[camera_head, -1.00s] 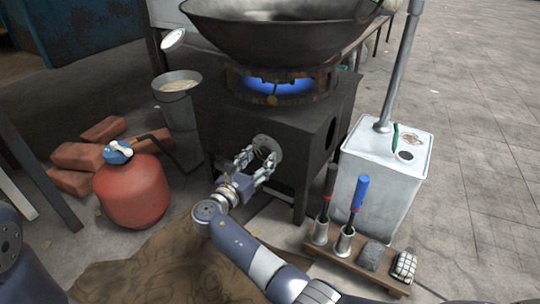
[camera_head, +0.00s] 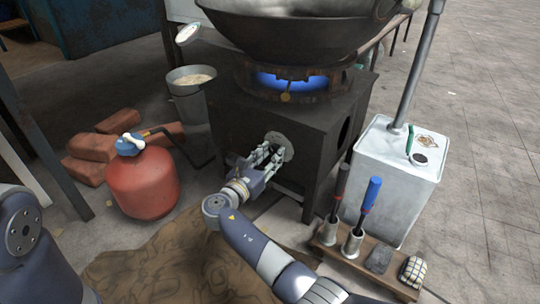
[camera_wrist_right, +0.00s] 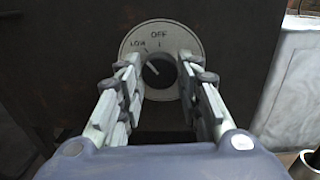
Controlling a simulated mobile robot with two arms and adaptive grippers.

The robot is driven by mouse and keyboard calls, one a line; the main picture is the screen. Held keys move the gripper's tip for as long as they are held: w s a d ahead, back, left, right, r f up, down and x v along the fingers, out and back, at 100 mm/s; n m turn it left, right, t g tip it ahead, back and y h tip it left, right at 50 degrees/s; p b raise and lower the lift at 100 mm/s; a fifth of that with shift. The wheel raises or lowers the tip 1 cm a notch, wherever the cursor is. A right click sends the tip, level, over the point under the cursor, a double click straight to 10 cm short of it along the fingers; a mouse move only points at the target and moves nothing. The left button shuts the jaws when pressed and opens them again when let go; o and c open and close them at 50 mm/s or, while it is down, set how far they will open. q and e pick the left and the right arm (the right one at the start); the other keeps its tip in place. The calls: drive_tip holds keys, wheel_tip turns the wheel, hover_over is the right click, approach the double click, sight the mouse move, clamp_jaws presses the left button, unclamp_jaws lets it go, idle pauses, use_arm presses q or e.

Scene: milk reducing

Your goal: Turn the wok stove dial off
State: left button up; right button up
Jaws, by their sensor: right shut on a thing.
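The wok stove (camera_head: 300,120) is a dark metal box with a blue flame (camera_head: 290,80) lit under the wok (camera_head: 300,35). Its dial is a round grey plate (camera_head: 285,147) on the front face. In the right wrist view the plate (camera_wrist_right: 188,42) reads OFF at the top and LOW to its left. The black knob (camera_wrist_right: 158,74) has a pale pointer line tilted up-left, towards LOW. My right gripper (camera_head: 271,154) is at the dial, shut on the knob, one finger on each side. My left gripper is not in view.
A red gas cylinder (camera_head: 143,183) and bricks (camera_head: 92,147) stand left of the stove. A white metal can (camera_head: 390,180) stands to its right. A wooden rack (camera_head: 330,248) with handled tools sits in front of the can. Cardboard (camera_head: 165,265) lies on the floor.

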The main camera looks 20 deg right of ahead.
drive_tip(key=shift+m, duration=0.3)
drive_tip(key=m, duration=0.2)
drive_tip(key=shift+m+p, duration=0.4)
drive_tip(key=m, duration=0.4)
drive_tip(key=shift+f+b, duration=0.1)
drive_tip(key=shift+b, duration=0.2)
drive_tip(key=shift+m+h, duration=0.3)
drive_tip(key=o, duration=1.1)
wheel_tip(320, 180, up, 10)
